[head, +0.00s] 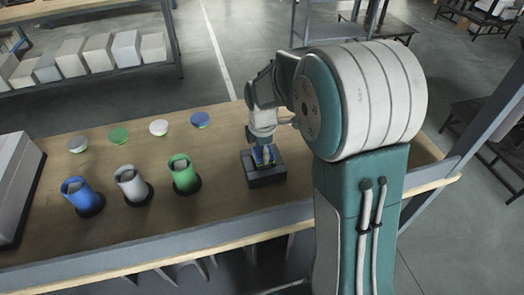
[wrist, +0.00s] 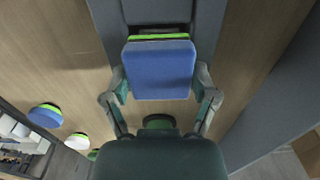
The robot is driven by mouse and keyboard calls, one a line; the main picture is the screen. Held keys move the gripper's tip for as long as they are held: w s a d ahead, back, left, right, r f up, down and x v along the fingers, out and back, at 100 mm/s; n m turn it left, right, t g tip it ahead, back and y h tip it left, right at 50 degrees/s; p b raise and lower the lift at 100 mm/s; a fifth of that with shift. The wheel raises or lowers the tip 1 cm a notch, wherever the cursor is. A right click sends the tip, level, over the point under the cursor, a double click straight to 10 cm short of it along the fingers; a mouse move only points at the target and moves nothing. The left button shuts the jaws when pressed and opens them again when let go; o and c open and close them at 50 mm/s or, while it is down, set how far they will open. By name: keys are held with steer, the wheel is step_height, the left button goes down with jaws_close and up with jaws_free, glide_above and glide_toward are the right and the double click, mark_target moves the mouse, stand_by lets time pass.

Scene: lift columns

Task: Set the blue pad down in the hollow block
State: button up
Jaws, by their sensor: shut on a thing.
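The blue pad (wrist: 160,68), a square slab with a green layer along its far edge, is between the fingers of my gripper (wrist: 162,88) in the wrist view. My gripper is shut on it. In the head view my gripper (head: 263,152) points down over the dark grey hollow block (head: 266,179) at the table's right part. Only slivers of blue and green show there between the fingers. The block also shows behind the pad in the wrist view (wrist: 207,32). The pad hides most of the opening, so I cannot tell whether it touches the block.
Blue (head: 83,197), grey (head: 133,186) and green (head: 185,174) cups stand on dark bases left of the block. Behind them lie several round discs, among them a blue one (head: 201,119). A grey box (head: 15,185) stands far left. Bare table (head: 222,205) lies between green cup and block.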

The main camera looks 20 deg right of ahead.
steer(key=shift+f, duration=0.3)
stand_by(0.5)
stand_by(0.4)
steer(key=o, duration=1)
steer(key=shift+c, duration=0.2)
steer(key=shift+r, duration=3.5)
